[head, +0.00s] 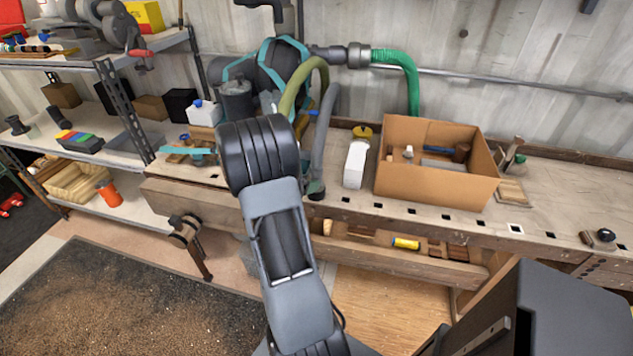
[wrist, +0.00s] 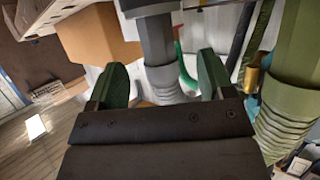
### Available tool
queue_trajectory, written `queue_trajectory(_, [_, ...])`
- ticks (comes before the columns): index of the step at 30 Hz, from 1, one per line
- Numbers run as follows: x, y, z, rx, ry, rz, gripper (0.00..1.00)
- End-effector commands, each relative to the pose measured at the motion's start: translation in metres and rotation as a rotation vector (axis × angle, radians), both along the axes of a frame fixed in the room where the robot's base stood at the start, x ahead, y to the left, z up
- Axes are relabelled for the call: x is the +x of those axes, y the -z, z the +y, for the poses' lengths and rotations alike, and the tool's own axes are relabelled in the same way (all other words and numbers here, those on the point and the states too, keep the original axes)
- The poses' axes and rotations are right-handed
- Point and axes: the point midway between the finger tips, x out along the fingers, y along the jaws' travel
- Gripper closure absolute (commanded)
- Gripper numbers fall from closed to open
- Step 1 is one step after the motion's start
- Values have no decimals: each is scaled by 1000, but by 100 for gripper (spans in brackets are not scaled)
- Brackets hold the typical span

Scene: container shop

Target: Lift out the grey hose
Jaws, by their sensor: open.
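The grey hose (head: 329,120) stands at the back of the workbench, just right of my arm, in the head view. In the wrist view its dark straight end and ribbed grey cuff (wrist: 157,40) lie between the two green finger pads of my gripper (wrist: 162,80). The gripper is open, with a finger on each side of the hose; I cannot tell whether either touches it. In the head view my arm hides most of the gripper.
An olive hose (head: 305,88) runs close beside the grey one, and its thick ribbed part fills the right of the wrist view (wrist: 285,115). A bright green hose (head: 411,85), a white bottle (head: 355,165) and a cardboard box (head: 430,185) stand to the right. Shelves (head: 105,65) are left.

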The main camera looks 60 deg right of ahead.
Motion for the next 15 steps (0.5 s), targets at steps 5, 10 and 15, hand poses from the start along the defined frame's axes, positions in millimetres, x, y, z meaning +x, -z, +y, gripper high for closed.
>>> queue_trajectory(5, [-5, 6, -13, 0, 4, -1, 25])
queue_trajectory(10, [-12, 15, -33, -1, 1, 1, 25])
queue_trajectory(15, [-15, 20, -45, 0, -1, 0, 25])
